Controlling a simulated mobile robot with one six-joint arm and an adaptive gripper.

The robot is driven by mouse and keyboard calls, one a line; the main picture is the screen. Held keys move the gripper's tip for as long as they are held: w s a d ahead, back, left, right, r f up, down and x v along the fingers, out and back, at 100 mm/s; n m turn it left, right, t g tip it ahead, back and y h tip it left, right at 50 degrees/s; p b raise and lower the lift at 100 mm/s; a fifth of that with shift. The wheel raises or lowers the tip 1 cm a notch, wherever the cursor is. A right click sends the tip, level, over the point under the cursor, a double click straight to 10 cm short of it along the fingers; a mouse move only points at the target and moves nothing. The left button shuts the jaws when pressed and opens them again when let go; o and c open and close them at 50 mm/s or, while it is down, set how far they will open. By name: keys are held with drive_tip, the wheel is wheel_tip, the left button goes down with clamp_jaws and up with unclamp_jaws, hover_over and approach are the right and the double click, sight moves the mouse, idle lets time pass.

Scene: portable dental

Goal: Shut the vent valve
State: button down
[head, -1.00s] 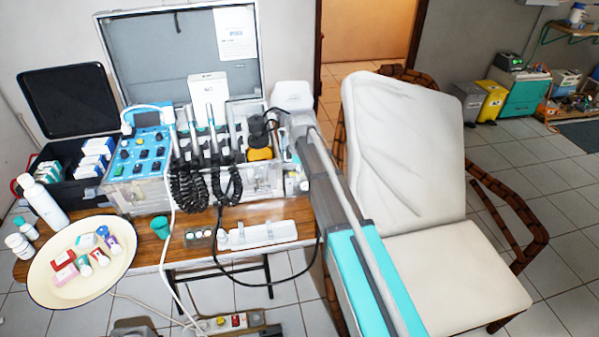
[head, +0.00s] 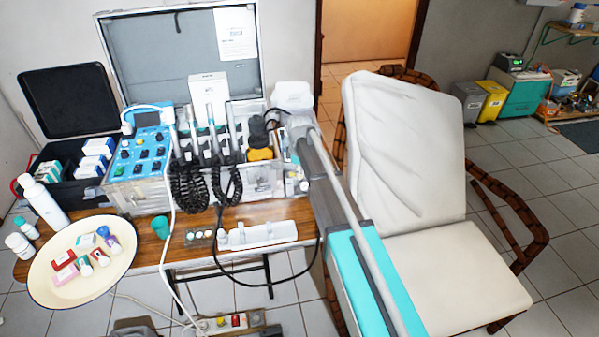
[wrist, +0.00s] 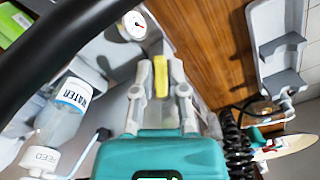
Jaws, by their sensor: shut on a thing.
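A yellow lever (wrist: 160,76), which looks like the vent valve's handle, stands between my fingers in the wrist view. It points roughly along the fingers, away from the teal palm. My gripper (wrist: 161,88) is shut on it, with a pale finger on each side. The valve body under the lever is largely hidden by the fingers. A small round gauge (wrist: 138,25) with a red needle sits just beyond the lever. In the head view my own arm covers the gripper and the lever, at the right end of the dental case (head: 262,180).
A water bottle (wrist: 72,105) and a feed bottle (wrist: 40,160) stand left of my gripper. Coiled black hoses (wrist: 237,145) hang at its right. A black cable crosses the wrist view's upper left. A white tray (head: 290,230) lies on the wooden table; a reclined chair (head: 405,150) stands right.

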drive_tip(key=s+a+m, duration=0.1)
drive_tip(key=m, duration=0.3)
drive_tip(key=a+m, duration=0.1)
drive_tip(key=m, duration=0.3)
drive_tip(key=s+a+m, duration=0.1)
drive_tip(key=m, duration=0.3)
drive_tip(key=shift+s, duration=0.35)
drive_tip(key=c, duration=0.7)
unclamp_jaws()
drive_tip(key=shift+o, duration=0.2)
drive_tip(key=shift+d, duration=0.1)
